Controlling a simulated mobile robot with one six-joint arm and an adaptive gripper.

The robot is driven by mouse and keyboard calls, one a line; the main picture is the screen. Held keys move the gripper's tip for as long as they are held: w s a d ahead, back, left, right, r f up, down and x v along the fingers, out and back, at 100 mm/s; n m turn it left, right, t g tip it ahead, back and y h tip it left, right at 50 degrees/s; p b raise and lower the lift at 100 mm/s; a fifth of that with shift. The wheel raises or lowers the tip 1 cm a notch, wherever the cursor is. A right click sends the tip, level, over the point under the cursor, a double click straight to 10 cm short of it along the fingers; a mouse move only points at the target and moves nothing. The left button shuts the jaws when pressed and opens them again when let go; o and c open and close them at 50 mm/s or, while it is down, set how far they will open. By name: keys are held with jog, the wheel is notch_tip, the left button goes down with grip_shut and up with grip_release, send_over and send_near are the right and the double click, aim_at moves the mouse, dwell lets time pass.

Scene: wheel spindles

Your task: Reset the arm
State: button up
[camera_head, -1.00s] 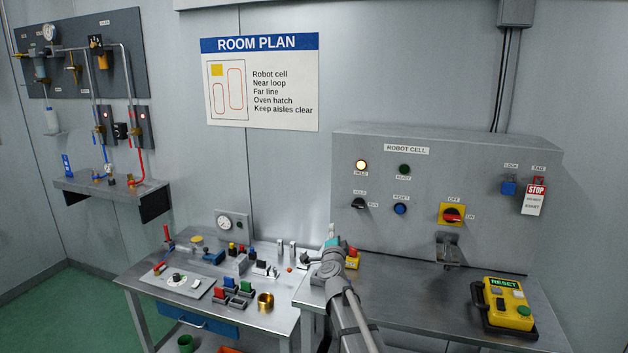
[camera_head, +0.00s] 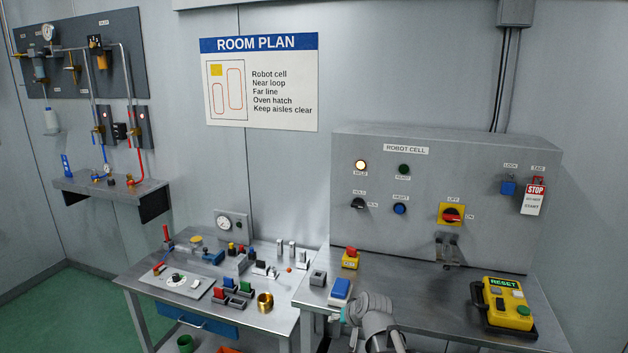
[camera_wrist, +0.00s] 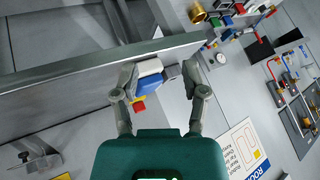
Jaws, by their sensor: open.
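The grey robot cell panel (camera_head: 440,145) stands on the right bench. It carries a lit lamp (camera_head: 361,164), a dark green lamp (camera_head: 404,169), a black hold/run knob (camera_head: 358,203), a blue reset button (camera_head: 400,208) and a red switch on a yellow plate (camera_head: 452,214). A yellow pendant (camera_head: 509,305) lies on the bench, its screen reading RESET. My gripper (camera_head: 342,316) is low at the bench's front edge. In the wrist view my gripper (camera_wrist: 160,75) is open, its fingers apart, with a blue-topped block (camera_wrist: 149,84) beyond them.
The blue-topped block (camera_head: 341,288), a grey block (camera_head: 318,277) and a yellow box with red top (camera_head: 351,257) sit at the bench's left end. The bench middle is clear.

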jog(key=s+d+f+g+h, duration=0.2)
jog(key=s+d+g, duration=0.1)
jog(key=s, duration=0.5)
jog(key=s+d+f+g+h, duration=0.2)
jog(key=s+d+g, duration=0.1)
jog(key=s+d, duration=0.3)
jog(key=shift+s+d+f+n+g, duration=0.2)
jog(key=shift+s+d+n+g, duration=0.15)
jog(key=shift+s, duration=0.6)
